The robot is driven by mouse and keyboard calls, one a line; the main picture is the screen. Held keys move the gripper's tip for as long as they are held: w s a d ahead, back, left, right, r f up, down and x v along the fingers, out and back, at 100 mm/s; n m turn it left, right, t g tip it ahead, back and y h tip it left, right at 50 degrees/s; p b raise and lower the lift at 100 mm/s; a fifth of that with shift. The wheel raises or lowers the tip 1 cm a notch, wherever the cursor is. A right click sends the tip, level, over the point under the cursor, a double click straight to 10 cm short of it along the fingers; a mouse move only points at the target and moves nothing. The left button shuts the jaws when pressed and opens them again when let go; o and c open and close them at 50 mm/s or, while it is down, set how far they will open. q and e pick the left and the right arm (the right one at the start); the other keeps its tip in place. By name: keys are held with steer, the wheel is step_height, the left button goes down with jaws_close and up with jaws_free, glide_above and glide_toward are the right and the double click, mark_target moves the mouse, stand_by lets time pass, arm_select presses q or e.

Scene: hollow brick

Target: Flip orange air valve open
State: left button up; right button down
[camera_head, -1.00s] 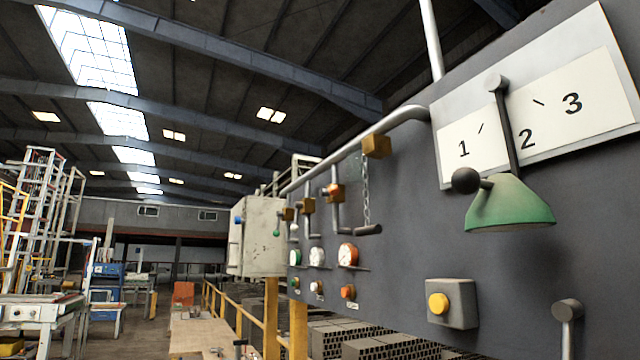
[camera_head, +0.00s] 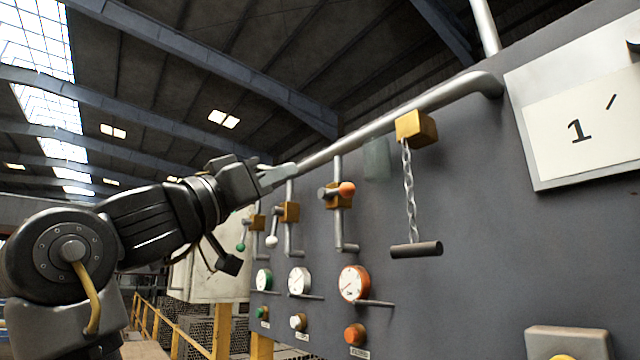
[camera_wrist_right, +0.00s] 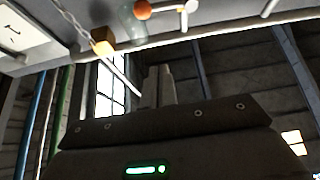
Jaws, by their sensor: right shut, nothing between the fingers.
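The orange air valve's orange ball knob (camera_head: 347,188) sits by a brass valve block (camera_head: 340,202) on a vertical pipe of the dark grey panel. Its short lever lies roughly sideways. The knob also shows at the top of the right wrist view (camera_wrist_right: 142,9). My right gripper (camera_head: 287,174) is shut and empty, left of the orange knob and slightly higher in the head view, apart from it. Its closed fingers show in the right wrist view (camera_wrist_right: 159,86). My left gripper is not in view.
A white-knobbed valve (camera_head: 272,241) and a green-knobbed valve (camera_head: 241,247) stand left of the orange one, knobs hanging low. A chain with a dark handle (camera_head: 416,249) hangs to the right from a brass box (camera_head: 416,127). Gauges (camera_head: 354,283) sit below. A thick pipe (camera_head: 400,118) runs above.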

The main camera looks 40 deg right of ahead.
step_height(320, 180, up, 6)
steer(key=p, duration=0.5)
glide_above(335, 192)
steer(key=s+a, duration=0.3)
steer(key=a, duration=0.1)
arm_select(q)
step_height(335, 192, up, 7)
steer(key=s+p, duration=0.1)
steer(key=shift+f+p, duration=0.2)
steer(key=shift+p, duration=0.1)
arm_select(e)
steer(key=f, duration=0.2)
steer(key=d+f, duration=0.1)
steer(key=f, duration=0.1)
steer(key=shift+d+f, duration=0.1)
steer(key=shift+f, duration=0.2)
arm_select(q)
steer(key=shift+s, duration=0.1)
arm_select(e)
steer(key=shift+d, duration=0.15)
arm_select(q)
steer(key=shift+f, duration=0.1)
arm_select(e)
steer(key=shift+g, duration=0.4)
